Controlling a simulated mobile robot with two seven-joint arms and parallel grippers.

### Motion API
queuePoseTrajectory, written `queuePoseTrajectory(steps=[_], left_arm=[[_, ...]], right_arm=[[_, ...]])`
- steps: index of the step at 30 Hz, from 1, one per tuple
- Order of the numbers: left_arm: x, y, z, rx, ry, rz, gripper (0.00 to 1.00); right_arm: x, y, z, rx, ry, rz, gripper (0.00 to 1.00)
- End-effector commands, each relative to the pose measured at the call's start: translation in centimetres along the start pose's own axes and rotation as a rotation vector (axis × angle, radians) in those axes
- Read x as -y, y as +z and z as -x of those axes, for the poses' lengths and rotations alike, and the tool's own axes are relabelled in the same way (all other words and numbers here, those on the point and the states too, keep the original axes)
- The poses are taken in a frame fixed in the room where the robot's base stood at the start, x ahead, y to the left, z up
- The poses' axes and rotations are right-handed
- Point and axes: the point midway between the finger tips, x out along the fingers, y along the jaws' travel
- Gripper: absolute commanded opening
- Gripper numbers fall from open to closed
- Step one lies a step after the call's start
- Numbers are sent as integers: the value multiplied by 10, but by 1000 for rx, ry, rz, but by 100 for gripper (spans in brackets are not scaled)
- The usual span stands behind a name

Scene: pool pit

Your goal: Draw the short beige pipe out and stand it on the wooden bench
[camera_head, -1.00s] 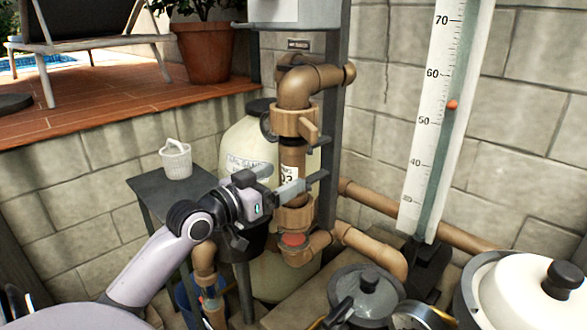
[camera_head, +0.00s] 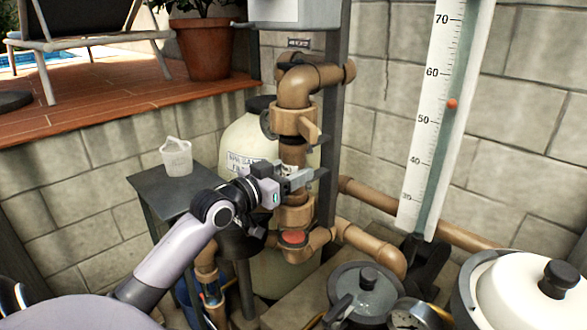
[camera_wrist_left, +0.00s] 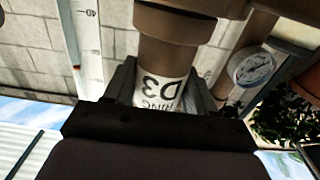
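The short pipe (camera_head: 293,153) stands upright between two tan union collars, the upper collar (camera_head: 295,122) and the lower collar (camera_head: 295,216). It looks brown-beige and carries a white printed label, seen upside down in the left wrist view (camera_wrist_left: 160,92). My left gripper (camera_head: 308,177) is at the pipe, with one finger on each side. The fingers lie close to the pipe; whether they press on it is unclear. The gripper covers most of the label in the head view. No clearly wooden bench shows; a dark-topped table (camera_head: 150,188) stands left. My right gripper is not in view.
A white basket (camera_head: 177,157) stands on the dark table, with bare top around it. A cream tank (camera_head: 243,140) and a dark post (camera_head: 332,150) stand close behind the pipe. Lidded pots (camera_head: 365,292) and a ruled gauge board (camera_head: 440,120) are at right.

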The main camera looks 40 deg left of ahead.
Motion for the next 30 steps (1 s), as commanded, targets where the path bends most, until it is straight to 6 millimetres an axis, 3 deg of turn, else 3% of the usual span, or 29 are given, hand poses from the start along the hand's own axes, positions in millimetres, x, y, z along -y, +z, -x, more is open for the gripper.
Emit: queuePoseTrajectory(steps=[30], left_arm=[[0,-4,0,-2,0,-1,29]], right_arm=[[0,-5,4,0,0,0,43]])
